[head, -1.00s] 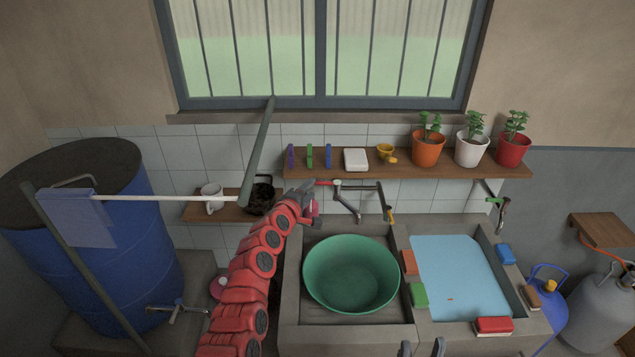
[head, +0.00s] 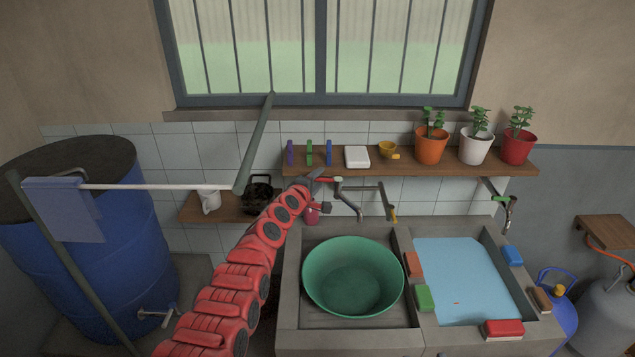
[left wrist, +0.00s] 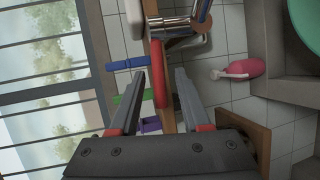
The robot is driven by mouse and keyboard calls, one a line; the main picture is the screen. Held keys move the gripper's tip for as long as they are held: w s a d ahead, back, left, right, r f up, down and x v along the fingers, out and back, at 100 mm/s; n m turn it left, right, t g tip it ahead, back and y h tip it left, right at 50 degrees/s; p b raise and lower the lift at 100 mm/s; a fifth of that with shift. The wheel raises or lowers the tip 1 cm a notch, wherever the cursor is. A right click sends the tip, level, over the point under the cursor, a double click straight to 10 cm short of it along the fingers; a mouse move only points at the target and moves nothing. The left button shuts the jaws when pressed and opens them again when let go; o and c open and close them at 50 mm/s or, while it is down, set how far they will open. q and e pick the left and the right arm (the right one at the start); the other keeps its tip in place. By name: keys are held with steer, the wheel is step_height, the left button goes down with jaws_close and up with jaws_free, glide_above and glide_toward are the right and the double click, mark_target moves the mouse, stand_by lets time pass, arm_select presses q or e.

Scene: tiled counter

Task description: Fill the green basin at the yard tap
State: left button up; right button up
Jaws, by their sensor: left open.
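The green basin (head: 352,277) sits in the left sink compartment, under the tap (head: 349,204). Its inside looks plain green, and I see no stream from the spout. The basin's edge also shows in the left wrist view (left wrist: 308,22). The tap has a red lever (left wrist: 159,75) that points toward my left gripper. My left gripper (head: 320,181) is at the tap's left side. In the left wrist view its fingers (left wrist: 161,72) are open, with the lever's red end showing between them; contact is unclear. My right gripper is out of view.
A pink bottle (head: 311,214) stands just below my left gripper. The shelf (head: 405,163) above holds pegs, a white dish, a yellow cup and potted plants. The right compartment (head: 466,277) holds water, with sponges and a red block around its rim.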

arm_select(q)
steer(key=shift+c, duration=0.3)
jaws_close()
stand_by(1.1)
